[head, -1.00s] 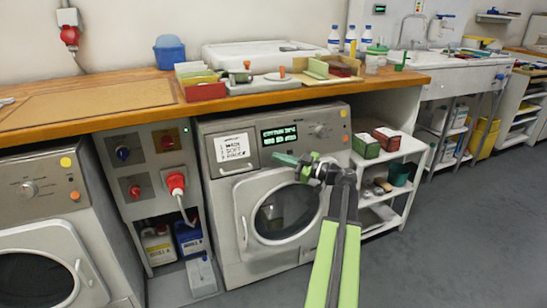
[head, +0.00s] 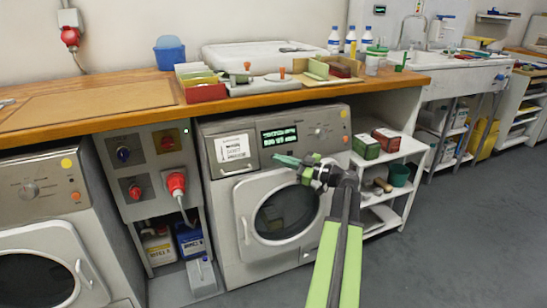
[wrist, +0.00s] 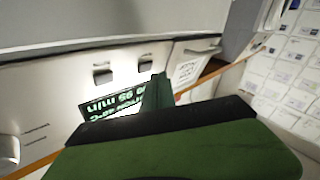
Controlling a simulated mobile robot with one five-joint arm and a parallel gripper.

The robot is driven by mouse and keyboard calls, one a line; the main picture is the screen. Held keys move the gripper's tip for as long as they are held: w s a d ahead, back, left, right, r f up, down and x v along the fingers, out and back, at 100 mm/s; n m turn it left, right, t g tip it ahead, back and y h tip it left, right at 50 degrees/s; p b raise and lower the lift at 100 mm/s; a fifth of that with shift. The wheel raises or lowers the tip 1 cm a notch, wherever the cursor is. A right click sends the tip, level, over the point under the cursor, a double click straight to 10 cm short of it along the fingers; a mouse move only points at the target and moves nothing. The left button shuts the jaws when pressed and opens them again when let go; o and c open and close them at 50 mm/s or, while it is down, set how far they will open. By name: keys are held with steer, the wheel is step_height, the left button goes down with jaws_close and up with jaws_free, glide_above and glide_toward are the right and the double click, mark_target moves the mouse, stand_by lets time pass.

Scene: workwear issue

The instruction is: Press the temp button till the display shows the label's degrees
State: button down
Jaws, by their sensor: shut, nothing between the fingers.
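The washing machine (head: 268,215) stands under the bench. Its lit display (head: 280,136) has two lines of text, too small to read there. It also shows upside down in the wrist view (wrist: 92,110), partly hidden by my finger; a "min" figure shows, but I cannot read the degrees surely. A white label (head: 232,148) sits on the drawer front; its words are not legible. Two grey square buttons, one left (wrist: 102,75) and one right (wrist: 146,63), sit beside the display. My gripper (head: 287,160) is shut and empty, its tip near the right button; contact cannot be told.
A second washer (head: 45,230) stands at the left. Between them is a socket panel with a red plug (head: 176,183). White shelves (head: 392,160) with boxes stand right of the machine. The wooden bench (head: 90,105) overhangs the panel. The floor at right is clear.

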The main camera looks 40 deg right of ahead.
steer(key=s, duration=0.1)
steer(key=s+a+r+p, duration=0.1)
steer(key=s, duration=0.2)
steer(key=shift+s+a+r, duration=0.2)
steer(key=shift+a+r, duration=0.05)
steer(key=shift+a, duration=0.1)
stand_by(3.5)
steer(key=s+m+p, duration=0.1)
steer(key=m, duration=0.4)
steer(key=s+a+r+m+p, duration=0.1)
steer(key=m, duration=0.5)
steer(key=s+m+g+p, duration=0.1)
steer(key=m, duration=0.5)
steer(key=shift+s+a+r, duration=0.15)
